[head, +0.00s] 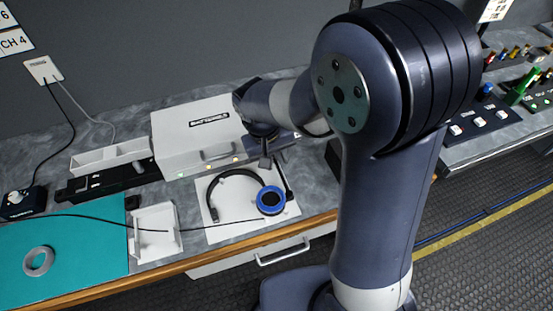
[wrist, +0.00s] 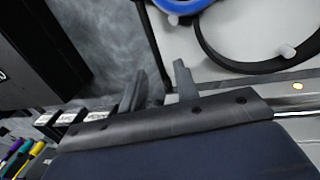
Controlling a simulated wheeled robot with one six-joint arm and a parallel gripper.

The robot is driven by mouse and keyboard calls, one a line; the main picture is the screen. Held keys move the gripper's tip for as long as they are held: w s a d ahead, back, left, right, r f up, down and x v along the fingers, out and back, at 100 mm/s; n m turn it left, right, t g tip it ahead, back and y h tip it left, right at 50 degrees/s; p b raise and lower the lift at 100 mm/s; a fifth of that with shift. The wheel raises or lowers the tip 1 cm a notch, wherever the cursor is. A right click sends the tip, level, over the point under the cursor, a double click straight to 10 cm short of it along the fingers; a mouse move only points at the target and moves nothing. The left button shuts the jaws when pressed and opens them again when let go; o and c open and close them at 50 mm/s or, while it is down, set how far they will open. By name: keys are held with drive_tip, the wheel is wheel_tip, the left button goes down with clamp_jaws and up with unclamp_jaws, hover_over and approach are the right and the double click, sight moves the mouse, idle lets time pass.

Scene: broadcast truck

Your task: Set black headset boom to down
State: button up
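The black headset (head: 233,177) with a blue-ringed ear cup (head: 270,200) lies on a white mat (head: 222,232). Its headband (wrist: 245,67) and blue ring (wrist: 183,4) also show in the wrist view. A thin dark bar, apparently the boom (head: 286,184), runs from beside the ear cup toward the white box. In the wrist view, a dark strip that looks like the boom (wrist: 151,42) reaches toward the space between my fingers. My gripper (head: 266,161) is just beyond the ear cup, by the box front. Its fingers (wrist: 160,86) stand apart; contact with the boom cannot be told.
A small white tray (head: 155,231), a teal mat (head: 85,262) with a grey ring (head: 39,261) and a cable lie left. Control panels (head: 480,122) are at right.

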drive_tip(key=shift+d+f, duration=0.15)
drive_tip(key=shift+f, duration=0.5)
drive_tip(key=shift+c, duration=0.5)
clamp_jaws()
